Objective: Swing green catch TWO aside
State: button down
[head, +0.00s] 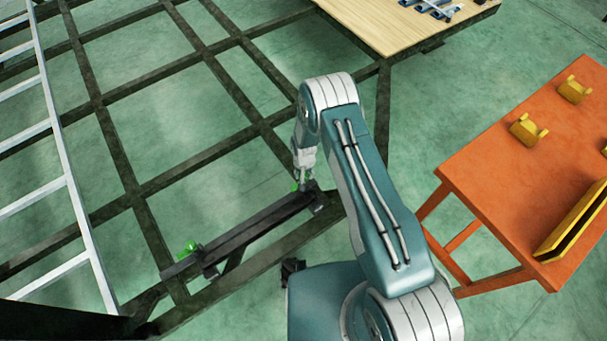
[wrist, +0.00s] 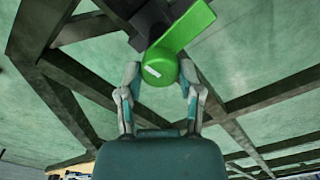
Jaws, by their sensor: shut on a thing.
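One green catch (head: 294,187) sits at the far right end of a dark bar (head: 245,234) on the chassis, mostly hidden behind my gripper (head: 306,183). In the wrist view the catch (wrist: 160,67) shows a round green knob with a small white mark and a flat green arm reaching up and right. My gripper (wrist: 160,78) has one finger on each side of the knob and is shut on it. A second green catch (head: 190,247) sits near the left end of the bar, apart from my gripper. I cannot read which catch is number two.
Dark chassis beams (head: 150,188) form an open grid over the green floor. A pale ladder (head: 66,181) lies at the left. An orange table (head: 480,166) with yellow brackets (head: 526,130) stands at the right. A wooden board (head: 395,24) is at the back.

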jog(key=shift+s+f+m, duration=0.2)
jog(key=shift+m, duration=0.6)
jog(key=shift+c, duration=1.3)
grip_release()
jog(key=shift+w+r, duration=0.1)
jog(key=shift+r, duration=0.1)
jog(key=shift+r, duration=0.4)
notch_tip(320, 180, up, 11)
